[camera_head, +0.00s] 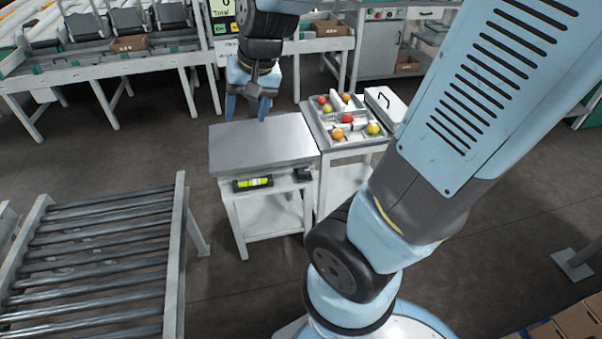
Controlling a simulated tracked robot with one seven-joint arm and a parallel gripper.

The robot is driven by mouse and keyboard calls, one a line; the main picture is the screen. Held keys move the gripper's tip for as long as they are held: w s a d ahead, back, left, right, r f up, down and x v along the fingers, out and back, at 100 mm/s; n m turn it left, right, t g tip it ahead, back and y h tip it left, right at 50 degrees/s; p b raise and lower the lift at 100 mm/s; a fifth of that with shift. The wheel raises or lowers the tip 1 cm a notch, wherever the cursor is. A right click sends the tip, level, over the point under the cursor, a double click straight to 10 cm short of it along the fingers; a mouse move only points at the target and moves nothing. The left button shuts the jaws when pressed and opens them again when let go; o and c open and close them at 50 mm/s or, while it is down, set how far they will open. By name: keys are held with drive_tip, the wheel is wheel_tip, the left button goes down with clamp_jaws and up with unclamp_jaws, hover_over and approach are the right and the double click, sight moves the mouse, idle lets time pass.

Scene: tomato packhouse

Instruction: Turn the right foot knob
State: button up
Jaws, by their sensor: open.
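A grey metal plate (258,140) lies on a small white stand in the middle of the view. A spirit level with a yellow-green vial (253,183) is at its front edge. A small dark knob-like part (303,174) sits at the front right corner under the plate; it is too small to tell its exact shape or turn. No matching left knob can be made out. My gripper (248,108) points down above the far part of the plate, to the left of and beyond the dark part. Its blue fingers are apart, with nothing seen between them.
A white tray (312,128) of tomatoes stands just right of the plate, with a white lidded box (385,104) beside it. A roller conveyor (95,260) is at the left front. Sorting benches line the back.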

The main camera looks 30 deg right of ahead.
drive_tip(key=w+a+f+m+g, duration=0.1)
drive_tip(key=w+a+f+m, duration=0.1)
drive_tip(key=f, duration=0.5)
drive_tip(key=w+a+f+m+g, duration=0.1)
drive_tip(key=w+a+f+m, duration=0.15)
drive_tip(key=f, duration=0.45)
drive_tip(key=m+t+h, duration=0.5)
drive_tip(key=h, duration=0.9)
approach(301, 173)
drive_tip(key=x, duration=1)
drive_tip(key=shift+d, duration=0.1)
drive_tip(key=shift+w, duration=0.1)
drive_tip(key=c, duration=0.8)
